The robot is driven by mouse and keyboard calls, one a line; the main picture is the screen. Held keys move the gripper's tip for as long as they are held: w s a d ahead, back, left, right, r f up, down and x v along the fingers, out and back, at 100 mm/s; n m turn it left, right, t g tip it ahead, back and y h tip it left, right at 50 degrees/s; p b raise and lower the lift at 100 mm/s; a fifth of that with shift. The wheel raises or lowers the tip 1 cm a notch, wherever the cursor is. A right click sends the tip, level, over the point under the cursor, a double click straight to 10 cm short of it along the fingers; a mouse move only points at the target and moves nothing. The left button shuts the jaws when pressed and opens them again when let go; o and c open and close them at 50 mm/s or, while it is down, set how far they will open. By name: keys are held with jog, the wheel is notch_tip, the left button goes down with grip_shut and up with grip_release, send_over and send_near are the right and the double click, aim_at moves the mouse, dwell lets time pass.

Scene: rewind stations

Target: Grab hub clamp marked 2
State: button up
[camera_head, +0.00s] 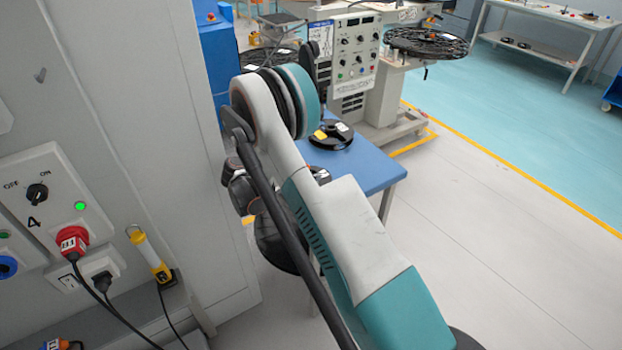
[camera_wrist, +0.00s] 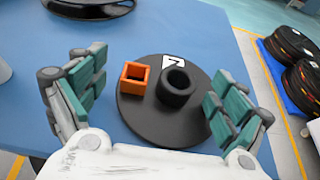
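In the wrist view a black round hub clamp (camera_wrist: 150,122) lies flat on the blue table (camera_wrist: 45,105). It carries a black ring-shaped hub (camera_wrist: 176,88), an orange open square block (camera_wrist: 134,75) and a white label (camera_wrist: 172,62) with a dark mark that I cannot read for certain. My gripper (camera_wrist: 155,85) is open and empty, with its teal-padded fingers to the left and right of this clamp. The head view does not clearly show this clamp; my arm covers much of the table. Another black clamp with a yellow block (camera_head: 333,134) lies on the table's far part.
The rim of a black disc (camera_wrist: 90,12) shows at the wrist view's top. Stacked dark reels (camera_wrist: 292,50) stand on the right. In the head view, a grey control cabinet (camera_head: 110,130) stands left, a machine (camera_head: 357,55) behind, and open floor (camera_head: 480,230) right.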

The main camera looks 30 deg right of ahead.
jog(key=c, duration=1.1)
jog(key=shift+r, duration=0.15)
